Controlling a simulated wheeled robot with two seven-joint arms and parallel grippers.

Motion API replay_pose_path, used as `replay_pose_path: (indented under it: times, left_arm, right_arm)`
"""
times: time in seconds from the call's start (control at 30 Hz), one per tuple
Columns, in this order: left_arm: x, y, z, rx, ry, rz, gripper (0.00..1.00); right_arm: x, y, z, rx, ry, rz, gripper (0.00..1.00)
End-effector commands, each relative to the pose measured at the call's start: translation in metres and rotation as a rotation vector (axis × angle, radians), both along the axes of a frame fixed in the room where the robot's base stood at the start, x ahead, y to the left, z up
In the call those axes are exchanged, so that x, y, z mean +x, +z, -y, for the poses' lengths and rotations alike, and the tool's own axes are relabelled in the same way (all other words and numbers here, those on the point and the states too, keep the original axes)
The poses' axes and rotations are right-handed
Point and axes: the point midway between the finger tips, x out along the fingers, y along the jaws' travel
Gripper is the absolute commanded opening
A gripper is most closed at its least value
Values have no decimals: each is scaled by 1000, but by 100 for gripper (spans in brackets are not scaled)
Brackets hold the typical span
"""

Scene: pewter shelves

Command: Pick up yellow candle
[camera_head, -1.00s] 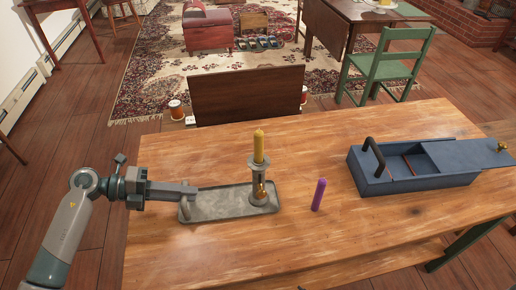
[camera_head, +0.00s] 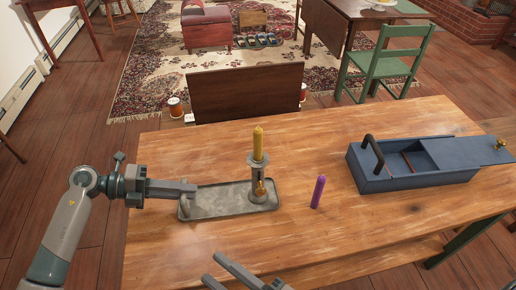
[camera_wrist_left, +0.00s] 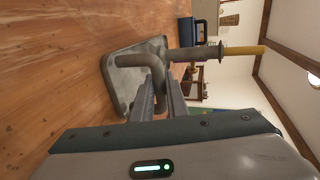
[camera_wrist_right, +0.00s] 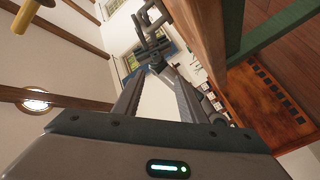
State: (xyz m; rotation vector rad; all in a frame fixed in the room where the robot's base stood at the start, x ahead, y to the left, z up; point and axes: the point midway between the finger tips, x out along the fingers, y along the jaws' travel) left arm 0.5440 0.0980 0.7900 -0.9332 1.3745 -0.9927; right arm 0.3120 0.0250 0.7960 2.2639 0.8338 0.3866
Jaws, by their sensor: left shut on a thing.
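The yellow candle (camera_head: 258,143) stands upright in a grey metal candle holder (camera_head: 257,172) on the right end of a grey tray (camera_head: 215,203). In the left wrist view the candle (camera_wrist_left: 240,50) and holder (camera_wrist_left: 190,54) lie beyond the fingers. My left gripper (camera_head: 188,188) is shut on the tray handle (camera_wrist_left: 150,66) at the tray's left end, away from the candle. My right gripper (camera_head: 222,270) is at the bottom edge of the head view, below the tray. Its fingers are apart and empty, as the right wrist view (camera_wrist_right: 158,90) shows.
A blue box (camera_head: 415,165) with a dark handle and a partly slid lid is farther right. The table's front middle is mostly clear. A green chair (camera_head: 390,66) stands behind.

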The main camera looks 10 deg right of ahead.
Motion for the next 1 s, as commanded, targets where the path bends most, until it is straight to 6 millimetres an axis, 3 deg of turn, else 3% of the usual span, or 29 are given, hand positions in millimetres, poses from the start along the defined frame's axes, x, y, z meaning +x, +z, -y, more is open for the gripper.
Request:
replay_pose_path:
  times: [0.2,0.4,0.7,1.0]
  left_arm:
    - [0,-1,0,1,-1,-1,0]
    - [0,-1,0,1,-1,-1,0]
    - [0,-1,0,1,0,-1,0]
    - [0,-1,0,1,0,-1,0]
  right_arm:
    - [72,57,25,196,-254,-88,38]
    - [119,101,68,436,-490,-188,38]
    - [141,130,114,692,-690,-279,38]
    - [143,132,120,727,-715,-293,38]
